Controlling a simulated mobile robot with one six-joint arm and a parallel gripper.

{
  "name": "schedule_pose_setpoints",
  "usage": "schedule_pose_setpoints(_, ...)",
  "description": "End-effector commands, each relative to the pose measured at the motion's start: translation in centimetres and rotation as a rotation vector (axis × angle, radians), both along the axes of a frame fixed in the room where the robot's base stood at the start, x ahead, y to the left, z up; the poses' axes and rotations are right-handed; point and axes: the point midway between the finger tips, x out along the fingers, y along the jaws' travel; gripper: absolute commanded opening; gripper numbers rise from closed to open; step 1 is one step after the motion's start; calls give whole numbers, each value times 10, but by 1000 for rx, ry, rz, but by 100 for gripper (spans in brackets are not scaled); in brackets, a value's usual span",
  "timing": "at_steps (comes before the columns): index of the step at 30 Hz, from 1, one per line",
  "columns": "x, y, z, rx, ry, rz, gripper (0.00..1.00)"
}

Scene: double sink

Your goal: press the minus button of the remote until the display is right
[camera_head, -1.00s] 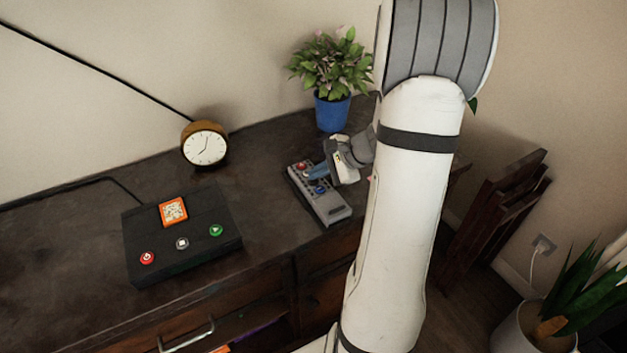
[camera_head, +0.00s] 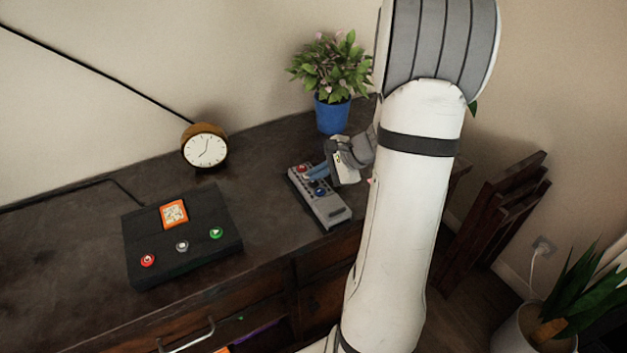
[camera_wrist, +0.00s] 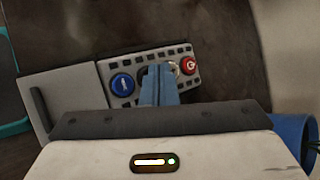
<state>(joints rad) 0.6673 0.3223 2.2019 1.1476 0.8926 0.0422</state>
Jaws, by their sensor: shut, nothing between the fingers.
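The grey remote (camera_head: 333,211) lies on the dark cabinet top, with a red button (camera_head: 302,169) at its far end and a blue button (camera_head: 319,192) nearer its middle. The wrist view shows the remote's blue button (camera_wrist: 122,84) with a white mark and its red button (camera_wrist: 188,65) with a white symbol. My gripper (camera_wrist: 160,72) is shut and empty, its blue fingers over the remote between these two buttons. They partly hide a dark round button there. I cannot tell whether the fingertips touch it. The minus sign is not clearly readable.
A black box (camera_head: 150,231) with an orange patterned panel (camera_head: 174,214) and red, grey and green buttons stands left of the remote. A clock (camera_head: 205,150) and a blue flowerpot (camera_head: 332,115) stand behind. Bare cabinet top lies between box and remote.

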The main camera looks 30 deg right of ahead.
Motion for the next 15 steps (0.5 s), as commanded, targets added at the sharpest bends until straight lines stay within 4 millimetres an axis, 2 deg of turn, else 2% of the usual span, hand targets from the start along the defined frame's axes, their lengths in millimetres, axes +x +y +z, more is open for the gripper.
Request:
schedule_pose_setpoints(3, 0, 0, 7, -1, 0, 1, 0)
schedule_pose_setpoints(15, 0, 0, 10, -1, 0, 1, 0)
